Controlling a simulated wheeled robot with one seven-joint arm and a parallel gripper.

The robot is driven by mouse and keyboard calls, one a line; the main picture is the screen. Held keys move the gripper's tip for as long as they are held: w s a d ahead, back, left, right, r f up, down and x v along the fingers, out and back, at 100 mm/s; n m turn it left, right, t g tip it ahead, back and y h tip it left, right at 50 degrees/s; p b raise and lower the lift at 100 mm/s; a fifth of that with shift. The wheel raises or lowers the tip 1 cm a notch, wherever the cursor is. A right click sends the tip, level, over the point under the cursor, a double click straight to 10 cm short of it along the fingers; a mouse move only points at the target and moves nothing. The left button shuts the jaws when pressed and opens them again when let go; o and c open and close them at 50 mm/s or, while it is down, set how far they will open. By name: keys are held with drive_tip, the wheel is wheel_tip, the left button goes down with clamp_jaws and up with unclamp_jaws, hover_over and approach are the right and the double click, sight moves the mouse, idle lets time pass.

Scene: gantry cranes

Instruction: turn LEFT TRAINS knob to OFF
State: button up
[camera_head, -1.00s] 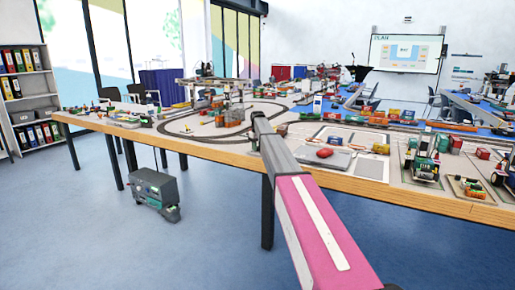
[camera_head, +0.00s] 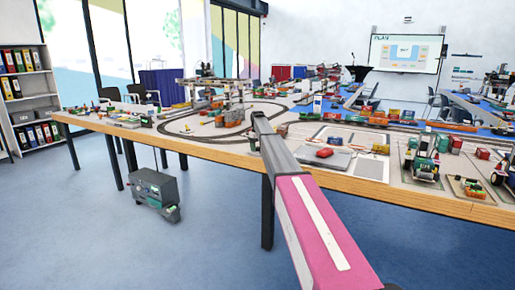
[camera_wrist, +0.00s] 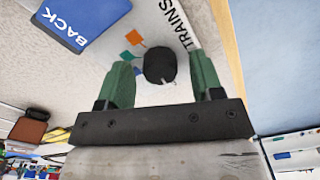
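In the wrist view a black round knob (camera_wrist: 160,68) sits on a light panel (camera_wrist: 108,62). Part of a label beside it reads "TRAINS"; the rest is cut off. A small pale mark or pointer shows at the knob's lower edge. My gripper (camera_wrist: 160,62) has its two green fingers apart, one on each side of the knob, with a visible gap on both sides. I cannot tell how deep the fingertips reach. In the head view my arm stretches to the table edge; the knob and my fingers cannot be made out there.
A blue "BACK" block (camera_wrist: 82,25) is at upper left. The wooden table edge (camera_wrist: 229,60) runs close on the right. In the head view the table (camera_head: 345,182) holds model tracks and several small vehicles.

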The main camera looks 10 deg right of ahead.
sight(258, 147)
drive_tip(key=shift+r, duration=0.1)
wheel_tip(258, 147, up, 11)
drive_tip(key=shift+f, duration=0.2)
idle(0.5)
drive_tip(key=shift+s, duration=0.1)
